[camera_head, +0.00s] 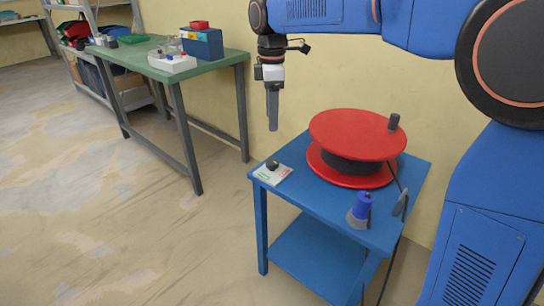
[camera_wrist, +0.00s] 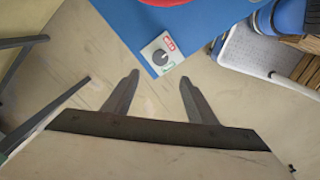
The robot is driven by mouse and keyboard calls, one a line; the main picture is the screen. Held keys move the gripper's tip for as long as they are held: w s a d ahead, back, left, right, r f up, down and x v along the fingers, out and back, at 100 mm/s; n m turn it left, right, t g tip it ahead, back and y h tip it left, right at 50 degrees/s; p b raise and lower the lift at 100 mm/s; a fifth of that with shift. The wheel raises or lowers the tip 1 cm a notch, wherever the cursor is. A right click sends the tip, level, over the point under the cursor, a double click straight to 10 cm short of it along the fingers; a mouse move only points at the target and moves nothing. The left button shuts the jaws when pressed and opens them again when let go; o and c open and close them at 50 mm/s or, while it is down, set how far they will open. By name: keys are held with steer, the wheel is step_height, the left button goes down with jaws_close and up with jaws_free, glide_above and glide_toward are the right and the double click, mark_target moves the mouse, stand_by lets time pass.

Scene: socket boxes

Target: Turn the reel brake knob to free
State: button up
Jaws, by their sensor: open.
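The reel brake knob (camera_head: 272,164) is a small dark round knob on a pale plate (camera_head: 271,177) at the left corner of the blue table. The red reel (camera_head: 357,134) with dark cable stands on the same table. My gripper (camera_head: 272,127) hangs pointing down, above and apart from the knob. In the wrist view its fingers (camera_wrist: 159,80) are spread, with nothing between them.
The blue table (camera_head: 290,201) also bears a blue-and-grey object (camera_head: 361,208) and a small grey item (camera_head: 401,202) at its right front. A dark handle (camera_head: 393,121) stands on the reel. A green-topped bench (camera_head: 135,56) with boxes stands at left. The floor between is clear.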

mark_target(272, 161)
step_height(272, 161, down, 15)
steer(key=shift+f, duration=0.1)
stand_by(0.4)
steer(key=shift+c, duration=0.4)
steer(key=c, duration=1)
